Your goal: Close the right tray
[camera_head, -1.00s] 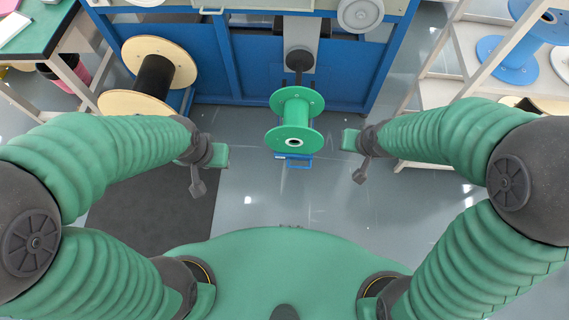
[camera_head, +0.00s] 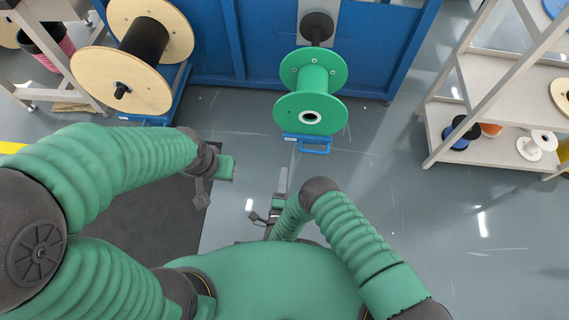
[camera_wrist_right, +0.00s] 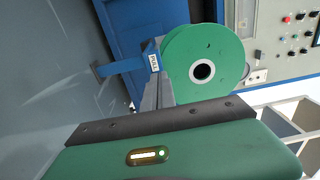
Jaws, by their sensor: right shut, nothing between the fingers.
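The right tray is a blue pull-out with a blue handle (camera_head: 313,147), standing out in front of the blue machine. A green spool (camera_head: 314,75) sits over it and hides most of it. In the right wrist view the handle (camera_wrist_right: 118,67) and a white label show beside the green spool (camera_wrist_right: 205,65). My right gripper (camera_head: 282,182) is shut and empty, below the handle in the head view and apart from it there. In the wrist view its grey fingers (camera_wrist_right: 152,92) point toward the tray. My left gripper (camera_head: 226,168) is away to the left; its fingers are unclear.
A wooden spool with black core (camera_head: 140,42) sits at the blue machine's (camera_head: 262,50) left. A pale shelf rack (camera_head: 487,100) with small spools stands on the right. Grey floor (camera_head: 400,180) lies open between rack and tray. A dark mat (camera_head: 150,220) lies left.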

